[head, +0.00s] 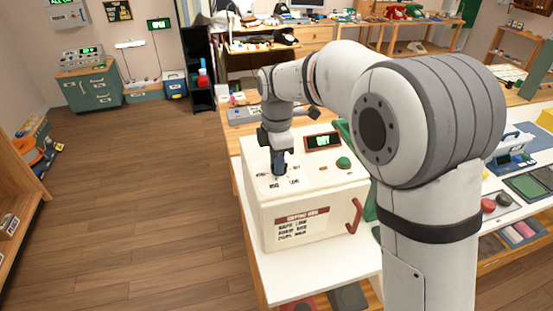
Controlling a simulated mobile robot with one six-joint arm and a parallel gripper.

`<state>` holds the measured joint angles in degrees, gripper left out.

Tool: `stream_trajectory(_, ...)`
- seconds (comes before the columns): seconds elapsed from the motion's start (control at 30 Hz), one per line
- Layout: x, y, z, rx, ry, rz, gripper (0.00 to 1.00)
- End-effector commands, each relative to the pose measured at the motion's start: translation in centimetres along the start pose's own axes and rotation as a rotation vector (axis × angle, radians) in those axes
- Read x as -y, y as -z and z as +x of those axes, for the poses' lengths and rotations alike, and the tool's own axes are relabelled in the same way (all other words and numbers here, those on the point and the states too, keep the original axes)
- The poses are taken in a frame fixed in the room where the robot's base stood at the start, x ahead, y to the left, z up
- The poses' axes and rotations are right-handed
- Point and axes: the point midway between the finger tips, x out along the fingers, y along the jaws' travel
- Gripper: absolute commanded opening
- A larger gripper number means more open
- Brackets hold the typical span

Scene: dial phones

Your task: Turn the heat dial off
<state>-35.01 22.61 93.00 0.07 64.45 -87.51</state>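A cream box-shaped machine (300,210) stands on the white table and has labels on its top face. My gripper (280,172) points down over the left part of that top face, at a spot ringed by small printed labels. The heat dial is hidden there behind the fingers, so I cannot tell its setting. The fingers look close together, but I cannot see whether they touch or grip the dial. A dark display (323,141) with green characters and a green button (343,162) sit to the right of my gripper.
A red handle (354,215) is on the machine's front right. The white table (300,277) extends in front of it. The wooden floor (130,200) on the left is clear.

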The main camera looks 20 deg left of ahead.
Motion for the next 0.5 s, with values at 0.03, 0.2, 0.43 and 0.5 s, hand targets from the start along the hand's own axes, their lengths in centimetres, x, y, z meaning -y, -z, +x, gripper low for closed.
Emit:
stream_trajectory(0.03, 0.0, 0.0, 0.0, 0.000, 0.000, 0.000, 0.30)
stream_trajectory(0.2, 0.0, -0.1, 0.0, 0.001, -0.001, 0.001, 0.35)
stream_trajectory(0.43, -0.1, -0.1, -0.7, 0.001, -0.003, 0.001, 0.35)
stream_trajectory(0.5, -0.1, -0.1, -1.6, 0.001, -0.005, 0.001, 0.35)
